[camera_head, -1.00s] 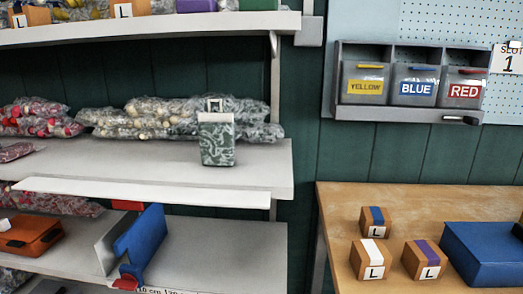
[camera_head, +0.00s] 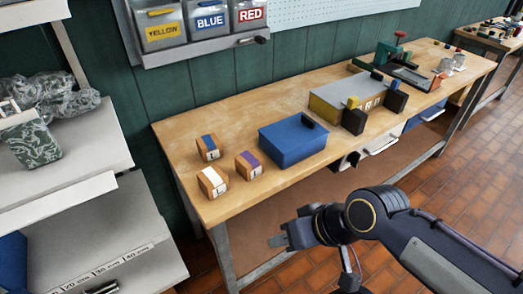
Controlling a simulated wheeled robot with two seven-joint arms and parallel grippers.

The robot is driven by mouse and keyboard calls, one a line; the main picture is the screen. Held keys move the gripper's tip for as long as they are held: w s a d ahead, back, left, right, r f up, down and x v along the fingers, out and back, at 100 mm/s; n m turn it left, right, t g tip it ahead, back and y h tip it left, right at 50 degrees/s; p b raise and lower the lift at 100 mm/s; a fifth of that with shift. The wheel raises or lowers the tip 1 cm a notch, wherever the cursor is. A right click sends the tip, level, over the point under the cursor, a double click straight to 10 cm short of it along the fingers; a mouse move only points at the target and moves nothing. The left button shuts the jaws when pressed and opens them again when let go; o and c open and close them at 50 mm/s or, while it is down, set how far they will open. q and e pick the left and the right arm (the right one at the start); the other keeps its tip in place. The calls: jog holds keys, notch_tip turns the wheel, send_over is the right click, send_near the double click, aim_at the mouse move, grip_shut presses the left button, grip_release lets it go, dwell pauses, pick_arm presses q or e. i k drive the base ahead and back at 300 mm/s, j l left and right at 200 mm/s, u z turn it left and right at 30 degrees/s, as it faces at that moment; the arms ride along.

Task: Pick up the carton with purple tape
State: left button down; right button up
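The carton with purple tape (camera_head: 248,165) is a small brown box with a white "L" label. It stands near the left end of the wooden workbench (camera_head: 262,98). A carton with blue tape (camera_head: 208,147) and a carton with white tape (camera_head: 212,181) stand to its left. My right gripper (camera_head: 277,238) is in front of the bench, lower in the picture and apart from the cartons. It points left, and whether its fingers are open is unclear. My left gripper is out of view.
A blue box (camera_head: 290,145) stands just right of the purple-taped carton. A grey and yellow box (camera_head: 350,92) is farther along the bench. Labelled bins (camera_head: 208,20) hang above. Shelves (camera_head: 75,195) stand at the left, past a gap.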

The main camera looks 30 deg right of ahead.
aim_at(250, 165)
jog(key=z, duration=0.85)
jog(key=k+l, duration=0.05)
